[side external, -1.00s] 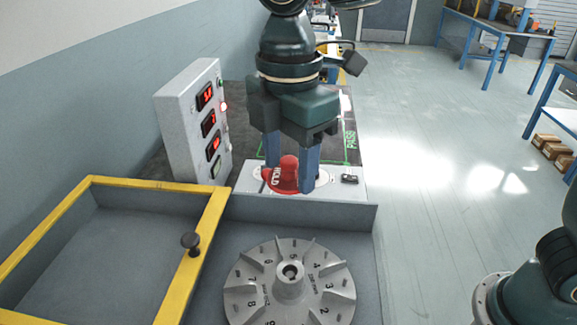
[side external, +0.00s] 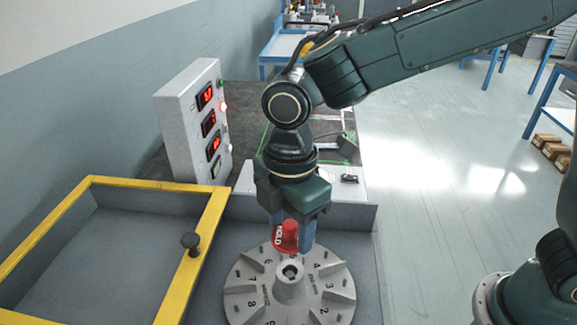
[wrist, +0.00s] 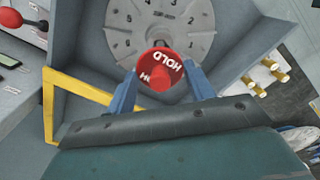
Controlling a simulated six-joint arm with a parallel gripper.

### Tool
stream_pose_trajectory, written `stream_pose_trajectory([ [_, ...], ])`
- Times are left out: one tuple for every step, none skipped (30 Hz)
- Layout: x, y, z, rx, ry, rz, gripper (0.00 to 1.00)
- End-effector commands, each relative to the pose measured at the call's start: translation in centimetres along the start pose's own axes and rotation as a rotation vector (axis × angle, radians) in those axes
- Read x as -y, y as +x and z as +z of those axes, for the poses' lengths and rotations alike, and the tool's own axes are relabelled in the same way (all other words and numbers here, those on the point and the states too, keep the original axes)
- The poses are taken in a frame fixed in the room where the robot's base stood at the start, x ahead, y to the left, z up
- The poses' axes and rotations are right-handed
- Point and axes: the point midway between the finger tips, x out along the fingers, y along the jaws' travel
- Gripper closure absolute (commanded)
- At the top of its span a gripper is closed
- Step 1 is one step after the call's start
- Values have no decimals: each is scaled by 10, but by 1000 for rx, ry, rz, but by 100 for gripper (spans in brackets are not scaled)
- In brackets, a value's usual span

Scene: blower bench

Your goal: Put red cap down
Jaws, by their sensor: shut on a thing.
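The red cap (side external: 287,236), marked HOLD in white, is held between the blue fingers of my gripper (side external: 293,240). It hangs in the air near the back part of the grey numbered impeller disc (side external: 255,290). In the wrist view the red cap (wrist: 161,69) sits between the two fingertips of my gripper (wrist: 160,78). It covers part of the disc (wrist: 190,18) there. The disc's raised centre hub (side external: 290,280) shows below and in front of the cap in the side view. The cap looks apart from the disc.
A yellow-edged frame with a black knob (side external: 190,240) stands left of the disc. A grey panel with red displays (side external: 195,120) stands behind it. A white plate (side external: 345,182) lies behind the bay wall. Brass fittings (wrist: 265,75) show in the wrist view.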

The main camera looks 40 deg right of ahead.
Motion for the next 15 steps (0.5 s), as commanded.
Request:
stream_pose_trajectory([
  [0,11,0,3,0,-4,68],
  [0,16,0,3,0,-4,68],
  [0,22,0,2,0,-3,68],
  [0,26,0,2,0,-2,68],
  [0,30,0,2,0,-2,68],
  [0,34,0,2,0,-3,68],
  [0,36,0,1,0,-2,69],
  [0,38,0,0,0,-1,69],
  [0,40,0,0,0,0,69],
  [0,41,0,0,0,0,69],
  [0,42,0,0,0,0,69],
  [0,42,0,0,0,0,69],
  [0,42,0,0,0,1,69],
  [0,42,0,-1,0,1,69],
  [0,42,0,0,0,1,69],
])
